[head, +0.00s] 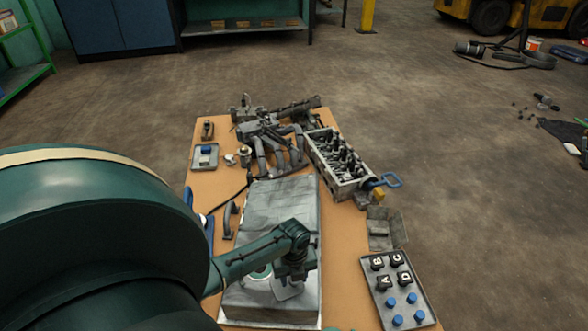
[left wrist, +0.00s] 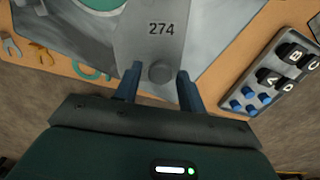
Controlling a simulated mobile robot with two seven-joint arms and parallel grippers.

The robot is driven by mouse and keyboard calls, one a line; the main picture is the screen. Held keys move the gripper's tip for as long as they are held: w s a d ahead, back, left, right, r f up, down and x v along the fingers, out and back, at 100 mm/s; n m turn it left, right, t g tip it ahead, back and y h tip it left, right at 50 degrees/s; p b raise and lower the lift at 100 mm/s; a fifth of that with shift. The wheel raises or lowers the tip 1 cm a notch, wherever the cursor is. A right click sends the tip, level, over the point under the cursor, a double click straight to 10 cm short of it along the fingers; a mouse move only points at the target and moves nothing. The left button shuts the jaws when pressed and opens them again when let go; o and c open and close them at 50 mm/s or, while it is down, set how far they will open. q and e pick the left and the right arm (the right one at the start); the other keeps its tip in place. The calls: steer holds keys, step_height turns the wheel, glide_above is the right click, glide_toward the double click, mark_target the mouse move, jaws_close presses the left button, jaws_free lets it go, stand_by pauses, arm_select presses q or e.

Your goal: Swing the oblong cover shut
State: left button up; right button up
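The oblong cover (left wrist: 161,42) is a grey flat plate marked 274, with a round knob (left wrist: 160,72) near its lower end in the left wrist view. In the head view the cover (head: 288,291) lies partly under my left gripper. It sits on a large grey metal panel (head: 275,205). A round opening with a green edge (left wrist: 102,4) shows beside the cover, cut off by the top of the wrist view. My left gripper (left wrist: 159,82) is open, its fingers on either side of the knob with small gaps. My right gripper is not in view.
A tray with lettered black knobs and blue pegs (head: 399,290) lies right of the panel. A cylinder head (head: 338,160) and a manifold (head: 275,145) stand behind it. A dark curved handle (head: 230,219) lies left of it. My left arm hides the table's near left.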

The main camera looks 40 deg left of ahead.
arm_select(q)
jaws_close()
stand_by(0.4)
